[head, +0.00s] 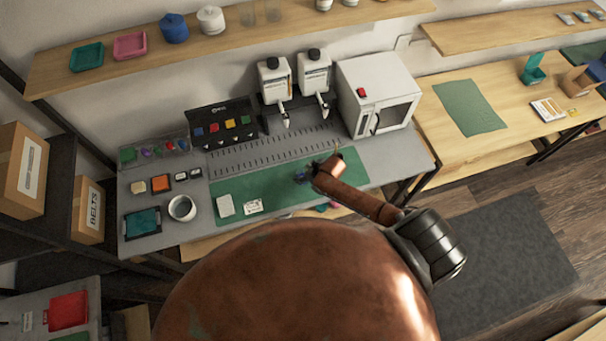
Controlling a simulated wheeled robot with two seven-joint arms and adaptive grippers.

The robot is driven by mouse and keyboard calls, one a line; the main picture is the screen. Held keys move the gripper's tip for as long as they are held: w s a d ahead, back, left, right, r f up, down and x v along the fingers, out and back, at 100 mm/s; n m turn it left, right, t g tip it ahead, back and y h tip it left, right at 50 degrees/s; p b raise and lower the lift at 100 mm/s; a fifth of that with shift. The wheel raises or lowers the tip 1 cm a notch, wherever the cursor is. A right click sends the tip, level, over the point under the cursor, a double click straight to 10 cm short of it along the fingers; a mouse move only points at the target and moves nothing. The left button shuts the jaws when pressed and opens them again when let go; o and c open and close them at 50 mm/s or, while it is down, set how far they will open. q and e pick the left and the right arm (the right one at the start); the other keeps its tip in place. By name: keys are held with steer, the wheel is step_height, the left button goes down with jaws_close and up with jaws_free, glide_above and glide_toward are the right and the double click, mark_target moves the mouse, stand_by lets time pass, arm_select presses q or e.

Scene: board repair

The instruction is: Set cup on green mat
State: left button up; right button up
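A round pale cup (182,208) with a dark inside stands upright on the grey workbench, left of the green mat and apart from it. The green mat (290,194) lies along the front of that bench, partly hidden by my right arm. A second green mat (470,107) lies on the wooden table at the right. My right gripper (306,174) is small and dark over the right part of the bench mat, well to the right of the cup. Its fingers are too small to read. My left gripper is not in view.
Two white cards (239,206) lie on the mat's left part. A teal tray (142,223) sits left of the cup, with small blocks (160,183) behind it. Two dispensers (275,82) and a white oven (378,95) stand at the back. My copper-coloured body fills the lower middle.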

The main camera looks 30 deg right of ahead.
steer(key=o, duration=0.3)
steer(key=shift+o, duration=0.2)
steer(key=shift+r, duration=0.2)
steer(key=v, duration=1.2)
steer(key=shift+f, duration=0.1)
